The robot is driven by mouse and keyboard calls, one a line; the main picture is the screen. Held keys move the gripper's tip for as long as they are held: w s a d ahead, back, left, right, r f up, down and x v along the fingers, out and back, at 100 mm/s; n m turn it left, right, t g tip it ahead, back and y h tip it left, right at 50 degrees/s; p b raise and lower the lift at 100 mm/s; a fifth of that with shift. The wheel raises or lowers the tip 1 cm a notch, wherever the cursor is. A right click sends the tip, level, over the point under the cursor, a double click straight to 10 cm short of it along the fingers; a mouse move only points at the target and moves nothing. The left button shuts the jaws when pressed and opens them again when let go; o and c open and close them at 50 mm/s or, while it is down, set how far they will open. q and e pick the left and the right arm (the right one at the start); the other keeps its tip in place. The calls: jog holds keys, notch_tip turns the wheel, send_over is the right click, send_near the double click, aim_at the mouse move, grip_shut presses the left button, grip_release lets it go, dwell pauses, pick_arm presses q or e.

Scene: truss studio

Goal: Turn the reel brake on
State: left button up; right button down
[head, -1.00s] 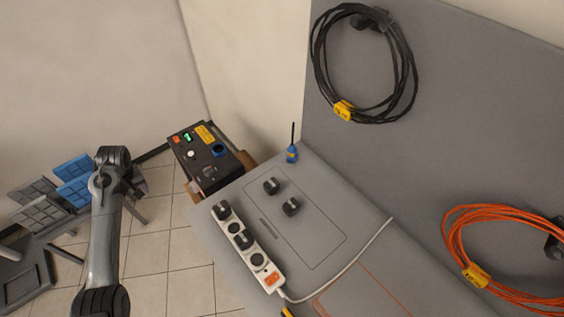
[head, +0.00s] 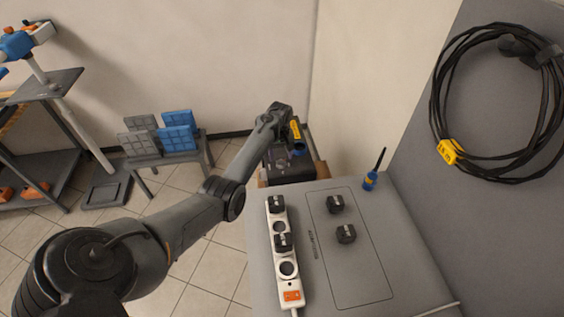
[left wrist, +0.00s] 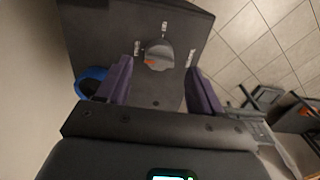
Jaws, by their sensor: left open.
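In the left wrist view, a dark face of the box (left wrist: 95,30) carries a round grey knob (left wrist: 158,50) with a small orange mark. Small white labels surround the knob, too small to read. A blue ring-shaped part (left wrist: 90,82) shows at the left. My left gripper (left wrist: 160,78) is open, its purple fingers on either side of the knob's line; contact cannot be told. My right gripper is not in view.
A black cable coil (head: 438,110) hangs at right. Blue and grey panels (head: 160,135) stand on a low table at left.

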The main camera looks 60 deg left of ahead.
aim_at(281, 160)
pick_arm(q)
jog(key=shift+f+b, duration=0.45)
jog(key=shift+f, duration=1.55)
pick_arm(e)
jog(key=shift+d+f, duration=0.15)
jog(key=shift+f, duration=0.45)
pick_arm(q)
jog(key=c, duration=1.1)
jog(key=shift+o, duration=0.2)
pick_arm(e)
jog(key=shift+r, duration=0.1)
